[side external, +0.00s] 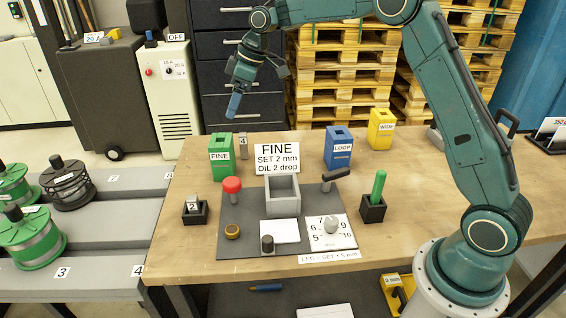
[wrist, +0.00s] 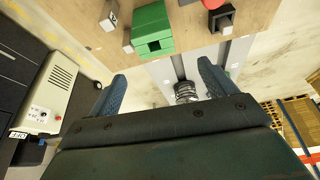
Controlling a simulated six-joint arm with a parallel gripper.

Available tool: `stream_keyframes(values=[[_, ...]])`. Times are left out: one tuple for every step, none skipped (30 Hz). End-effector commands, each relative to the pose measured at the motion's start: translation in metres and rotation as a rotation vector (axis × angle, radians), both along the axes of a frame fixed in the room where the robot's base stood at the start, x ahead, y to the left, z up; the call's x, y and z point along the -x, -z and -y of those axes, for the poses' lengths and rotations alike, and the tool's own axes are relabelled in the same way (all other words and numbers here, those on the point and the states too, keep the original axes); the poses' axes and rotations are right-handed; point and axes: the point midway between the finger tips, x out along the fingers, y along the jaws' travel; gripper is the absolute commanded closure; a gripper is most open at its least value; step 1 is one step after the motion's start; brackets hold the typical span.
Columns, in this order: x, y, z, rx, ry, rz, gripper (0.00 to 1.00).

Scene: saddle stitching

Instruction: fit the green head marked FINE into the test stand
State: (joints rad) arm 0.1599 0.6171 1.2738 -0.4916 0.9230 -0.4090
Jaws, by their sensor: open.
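The green head marked FINE (side external: 221,158) stands upright on the back left of the wooden table. A green block, seemingly this head, shows at the top of the wrist view (wrist: 152,32). The test stand appears to be the open-topped grey box (side external: 283,207) on a dark mat, with its socket empty as far as I see. My gripper (side external: 234,106) is in the air above and behind the green head, apart from it. In the wrist view its two blue fingers (wrist: 165,84) are spread with nothing between them.
A blue LOOP head (side external: 339,150) and yellow WIDE head (side external: 380,130) stand to the right. A sign (side external: 277,159) reads FINE, SET 2 mm, OIL 2 drop. A red knob (side external: 232,185), black-handled lever (side external: 333,180) and number dial (side external: 331,228) flank the box. Green handle (side external: 379,185) stands in a black holder.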

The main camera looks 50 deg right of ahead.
Motion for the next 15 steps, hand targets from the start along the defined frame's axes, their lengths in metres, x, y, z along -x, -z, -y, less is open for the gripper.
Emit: stream_keyframes(values=[[-0.007,0.008,0.002,-0.001,-0.013,-0.002,0.16],[-0.009,0.012,0.002,-0.002,-0.020,-0.002,0.16],[-0.013,0.016,0.003,-0.002,-0.027,-0.002,0.16],[-0.014,0.018,0.003,-0.002,-0.032,-0.002,0.16],[-0.016,0.020,0.004,-0.003,-0.036,-0.002,0.16],[-0.018,0.022,0.004,-0.003,-0.040,-0.003,0.16],[-0.018,0.023,0.004,-0.003,-0.042,-0.001,0.16],[-0.019,0.023,0.004,-0.003,-0.045,-0.001,0.16],[-0.020,0.024,0.004,-0.003,-0.046,0.000,0.16],[-0.020,0.024,0.004,-0.004,-0.047,-0.001,0.16],[-0.020,0.024,0.004,-0.004,-0.047,-0.001,0.16],[-0.020,0.024,0.004,-0.004,-0.047,-0.001,0.16],[-0.020,0.024,0.004,-0.004,-0.047,-0.001,0.16],[-0.020,0.025,0.004,-0.003,-0.047,-0.002,0.16],[-0.020,0.026,0.004,-0.003,-0.047,-0.002,0.16]])
